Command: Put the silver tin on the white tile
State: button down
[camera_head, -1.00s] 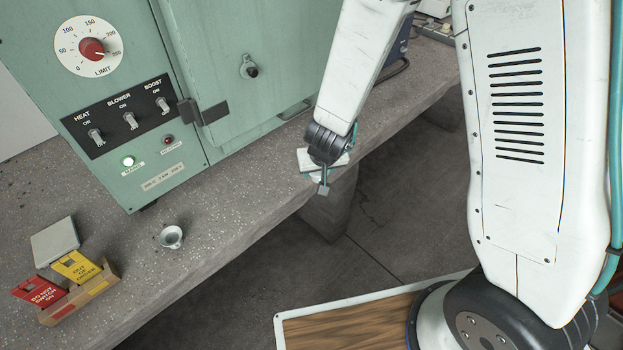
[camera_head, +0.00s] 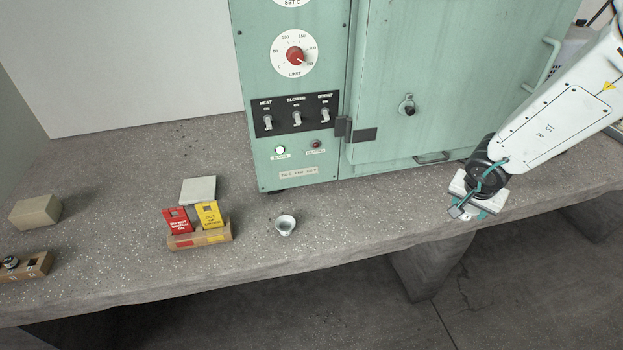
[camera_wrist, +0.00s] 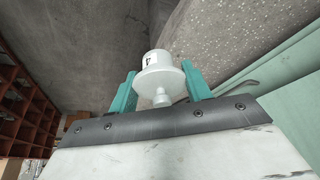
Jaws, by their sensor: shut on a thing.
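My gripper (camera_wrist: 160,88) is shut on a pale, whitish round pot (camera_wrist: 161,62) with a wide flange, a small knob towards the palm and a dark mark on its side. In the head view my gripper (camera_head: 466,208) is at the bench's front edge on the right, and its grip is mostly hidden. A small silver-grey open cup (camera_head: 285,225) stands on the bench, well left of my gripper. I cannot tell which of the two vessels is the silver tin. The white tile (camera_head: 198,190) lies flat behind the tags, farther left, with nothing on it.
A box with red (camera_head: 177,222) and yellow (camera_head: 209,215) tags stands in front of the tile. The green oven (camera_head: 300,165) stands behind the cup. A tan block (camera_head: 36,211) and a wooden holder (camera_head: 35,266) are at far left. The bench front between cup and gripper is clear.

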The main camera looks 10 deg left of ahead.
aim_at(199, 188)
jog(key=u, duration=0.45)
jog(key=k, duration=1.1)
jog(key=u, duration=1.2)
jog(key=i, duration=2.2)
jog(key=z, duration=0.7)
